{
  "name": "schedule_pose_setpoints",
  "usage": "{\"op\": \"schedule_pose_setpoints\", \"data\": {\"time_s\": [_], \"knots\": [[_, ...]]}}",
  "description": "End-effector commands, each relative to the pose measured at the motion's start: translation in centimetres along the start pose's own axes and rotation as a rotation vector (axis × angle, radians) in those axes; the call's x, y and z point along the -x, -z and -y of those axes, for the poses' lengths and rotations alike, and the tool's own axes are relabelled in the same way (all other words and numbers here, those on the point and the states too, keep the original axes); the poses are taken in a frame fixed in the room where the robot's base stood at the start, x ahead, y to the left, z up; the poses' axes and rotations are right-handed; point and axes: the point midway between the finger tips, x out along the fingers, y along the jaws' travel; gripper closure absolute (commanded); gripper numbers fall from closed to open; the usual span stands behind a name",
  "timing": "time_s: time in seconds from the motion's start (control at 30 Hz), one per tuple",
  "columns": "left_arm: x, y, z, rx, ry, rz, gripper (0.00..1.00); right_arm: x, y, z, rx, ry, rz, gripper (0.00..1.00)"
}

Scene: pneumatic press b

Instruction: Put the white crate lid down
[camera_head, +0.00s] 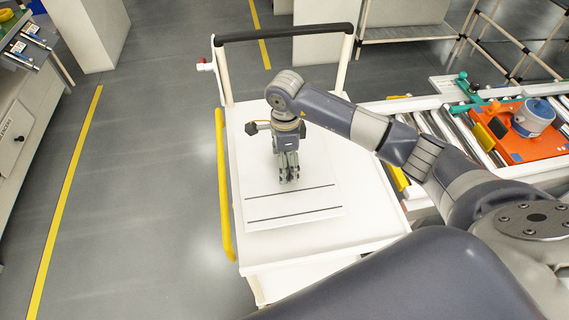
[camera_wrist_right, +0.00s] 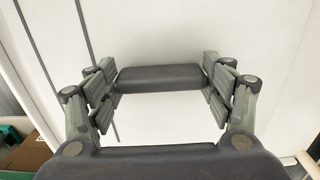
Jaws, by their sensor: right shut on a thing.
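The white crate lid (camera_head: 293,206) is a flat white panel with two thin dark lines, over the white top of a cart (camera_head: 370,215). I cannot tell whether it touches the cart top or is held just above it. My right gripper (camera_head: 289,180) points down at the lid's middle and is shut on it. In the right wrist view, the fingers (camera_wrist_right: 160,100) stand either side of a dark grey bar, seemingly the lid's handle (camera_wrist_right: 160,78), with the white lid (camera_wrist_right: 165,125) below. My left gripper is not in view.
The cart has a dark push handle (camera_head: 283,32) at the far end and a yellow rail (camera_head: 224,185) on its left. A roller conveyor (camera_head: 440,125) with an orange tray (camera_head: 515,145) stands to the right. The floor on the left is clear.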

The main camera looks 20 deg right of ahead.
Motion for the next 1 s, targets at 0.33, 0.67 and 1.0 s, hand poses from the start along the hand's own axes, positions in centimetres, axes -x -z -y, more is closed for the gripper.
{"op": "schedule_pose_setpoints", "data": {"time_s": [0.33,0.67,1.0], "knots": [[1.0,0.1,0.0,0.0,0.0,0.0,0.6,-2.6,0.0,0.9,-0.002,-0.003,0.001,0.68],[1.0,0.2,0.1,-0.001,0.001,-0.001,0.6,-3.5,0.0,1.0,0.0,0.001,0.0,0.68],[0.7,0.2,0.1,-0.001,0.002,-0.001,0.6,-3.9,0.1,1.0,0.0,0.001,-0.001,0.05]]}}
